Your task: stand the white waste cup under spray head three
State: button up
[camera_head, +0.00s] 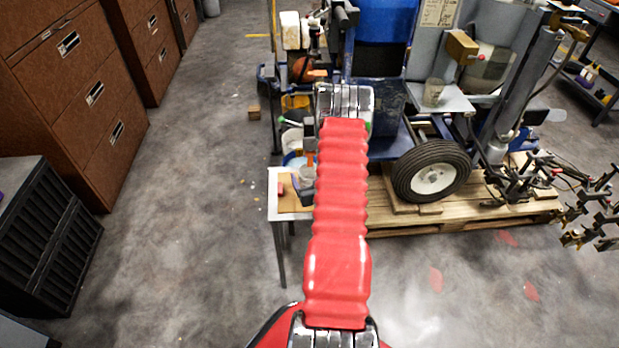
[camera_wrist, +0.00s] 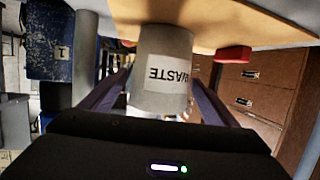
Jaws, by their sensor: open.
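The waste cup (camera_wrist: 162,105) is a pale grey-white cup with a white label reading WASTE, upside down in the wrist view. It stands on a tan board (camera_wrist: 225,22) on a small table, seen inverted at the top. My gripper (camera_wrist: 161,80) is open, with one dark finger on each side of the cup. I cannot tell whether either finger touches it. In the head view my red arm covers most of the gripper and cup area. I cannot pick out spray head three; a blue block (camera_wrist: 62,55) with a "1" tag shows in the wrist view.
A red block (camera_head: 280,189) lies on the small table (camera_head: 272,207), also in the wrist view (camera_wrist: 233,54). The wheeled machine on a wooden pallet (camera_head: 460,218) stands right. A clear cup (camera_head: 433,91) sits on its shelf.

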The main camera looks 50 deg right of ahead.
jog(key=shift+r, duration=0.1)
jog(key=v, duration=1.2)
dwell(0.7)
